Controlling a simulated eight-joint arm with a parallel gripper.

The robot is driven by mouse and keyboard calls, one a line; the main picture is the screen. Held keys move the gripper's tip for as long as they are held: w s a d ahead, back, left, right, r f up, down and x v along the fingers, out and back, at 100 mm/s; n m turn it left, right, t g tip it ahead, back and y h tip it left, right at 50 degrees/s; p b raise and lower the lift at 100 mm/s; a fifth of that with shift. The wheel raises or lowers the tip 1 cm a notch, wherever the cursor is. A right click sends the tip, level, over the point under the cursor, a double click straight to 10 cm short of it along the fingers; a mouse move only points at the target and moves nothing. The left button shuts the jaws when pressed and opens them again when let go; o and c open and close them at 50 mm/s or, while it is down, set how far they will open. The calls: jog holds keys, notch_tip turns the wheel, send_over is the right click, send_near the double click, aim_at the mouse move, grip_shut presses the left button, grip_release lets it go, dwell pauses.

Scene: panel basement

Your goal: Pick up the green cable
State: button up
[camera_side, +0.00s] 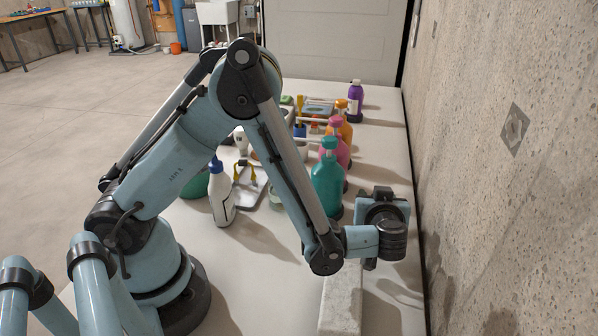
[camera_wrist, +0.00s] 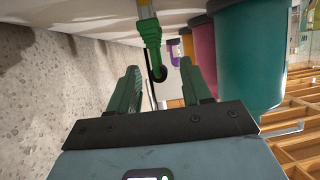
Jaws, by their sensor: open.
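A green piece (camera_wrist: 151,32) with a pale upper end and a dark round lower end stands out in the wrist view, top centre. It may be the green cable, but I cannot tell for sure. My gripper shows there as two dark green fingers (camera_wrist: 160,67), spread apart on either side of the green piece's lower end. No contact between them is visible. In the side view my gripper (camera_side: 370,264) is at the right, near the wall, its fingers mostly hidden behind the wrist. I cannot make out a green cable in that view.
A teal bottle (camera_side: 327,184), pink bottle (camera_side: 337,152), orange bottle (camera_side: 341,128) and purple bottle (camera_side: 355,98) stand in a row on the white table (camera_side: 270,262). A pale block (camera_side: 341,302) lies below my wrist. The concrete wall (camera_side: 500,210) is close on the right.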

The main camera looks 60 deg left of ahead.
jog(key=shift+x, duration=1.55)
jog(key=shift+f, duration=0.2)
grip_shut()
jog(key=shift+r, duration=0.2)
